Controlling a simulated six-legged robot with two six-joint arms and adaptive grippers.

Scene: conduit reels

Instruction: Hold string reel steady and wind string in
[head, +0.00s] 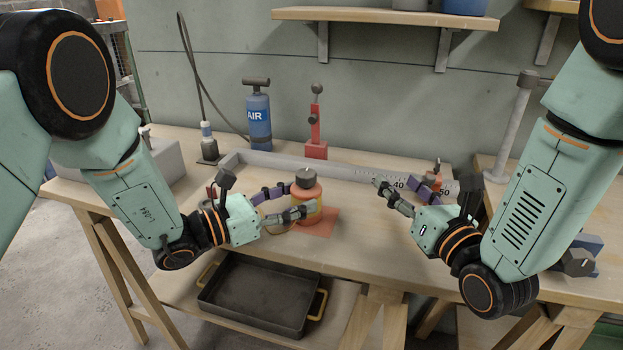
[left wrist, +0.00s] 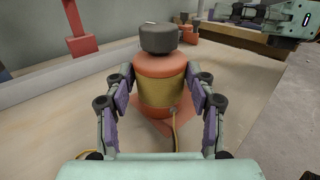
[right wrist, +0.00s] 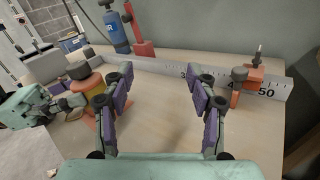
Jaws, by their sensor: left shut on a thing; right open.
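The string reel (head: 306,184) is an orange spool wound with yellow string (left wrist: 160,98), with a dark grey knob (left wrist: 158,39) on top. It stands upright on an orange base plate (head: 322,224) on the workbench. My left gripper (head: 295,200) is shut on the reel, one finger on each side, below the knob. A strand of yellow string runs from the reel's lower front toward the left wrist camera. My right gripper (head: 407,180) is open and empty, to the right of the reel and apart from it. In the right wrist view the reel (right wrist: 93,82) is left of its fingers.
A grey ruler bar (head: 330,169) with numbers lies behind the reel, with a red clamp (right wrist: 245,80) near its right end. A blue AIR bottle (head: 259,117) and a red stand (head: 315,140) are at the back. A dark tray (head: 250,300) sits on the lower shelf.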

